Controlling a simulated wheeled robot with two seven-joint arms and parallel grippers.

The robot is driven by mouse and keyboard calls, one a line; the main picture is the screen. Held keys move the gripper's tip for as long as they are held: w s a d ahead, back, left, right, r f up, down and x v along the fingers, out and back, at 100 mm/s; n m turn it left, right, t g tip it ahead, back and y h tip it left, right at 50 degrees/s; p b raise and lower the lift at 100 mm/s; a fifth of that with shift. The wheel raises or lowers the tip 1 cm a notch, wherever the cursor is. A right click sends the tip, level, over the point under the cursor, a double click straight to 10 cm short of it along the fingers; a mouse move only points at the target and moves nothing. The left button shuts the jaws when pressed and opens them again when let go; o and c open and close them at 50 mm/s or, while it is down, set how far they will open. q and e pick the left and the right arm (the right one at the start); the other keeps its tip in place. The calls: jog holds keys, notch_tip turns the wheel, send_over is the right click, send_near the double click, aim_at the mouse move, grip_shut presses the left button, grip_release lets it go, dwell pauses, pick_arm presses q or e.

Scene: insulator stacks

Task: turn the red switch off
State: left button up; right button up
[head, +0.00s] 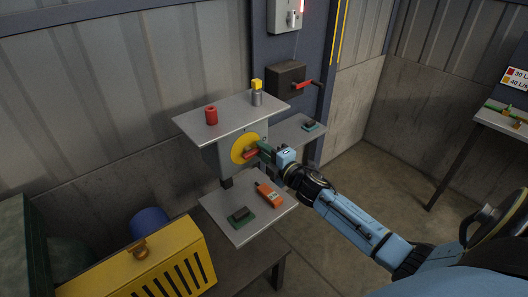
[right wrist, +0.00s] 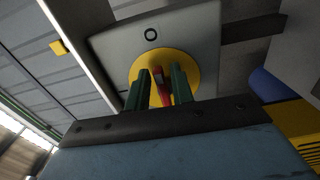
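The red switch handle (head: 250,154) sits on a round yellow disc (head: 240,146) on the front of a grey box between two shelves. In the right wrist view, the red handle (right wrist: 161,84) stands in front of the yellow disc (right wrist: 151,64), with an "O" mark on the plate above it. My right gripper (head: 258,150) is at the switch. Its green fingers (right wrist: 160,88) stand on either side of the handle. A gap shows at the left finger; the right finger is close to the handle, and contact is unclear. My left gripper is not in view.
The upper shelf (head: 228,122) holds a red cylinder (head: 211,115) and a yellow-topped grey piece (head: 257,93). The lower shelf (head: 236,227) holds an orange device (head: 268,194) and a dark block (head: 240,216). A red-handled lever box (head: 287,79) is on the post behind. A yellow crate (head: 140,269) stands front left.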

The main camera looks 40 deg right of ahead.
jog(key=shift+o, duration=0.6)
jog(key=s+d+b, duration=0.1)
jog(key=s, duration=1.2)
jog(key=shift+s, duration=0.2)
jog(key=s+a+f+m+g+h+b, duration=0.1)
jog(key=s+f+m+g+b, duration=0.35)
jog(key=f, duration=1.35)
jog(key=s+f+m+g+h+b, duration=0.15)
jog(key=s+f+m+g, duration=0.4)
jog(key=f, duration=1.35)
jog(key=s+a+f+m+g+b, duration=0.1)
jog(key=s+a+f+m+g, duration=0.1)
jog(key=s+a+f, duration=0.2)
jog(key=s+a+f+m+g+y+b, duration=0.1)
jog(key=s+a+f, duration=0.3)
jog(key=s+f, duration=0.6)
jog(key=s+a+f+m+g+b, duration=0.2)
jog(key=s+f, duration=0.5)
jog(key=s, duration=0.7)
jog(key=a+m+g, duration=0.1)
jog(key=a+g, duration=0.1)
jog(key=shift+s+a+f, duration=0.2)
jog(key=shift+a+f, duration=0.1)
jog(key=shift+f, duration=0.05)
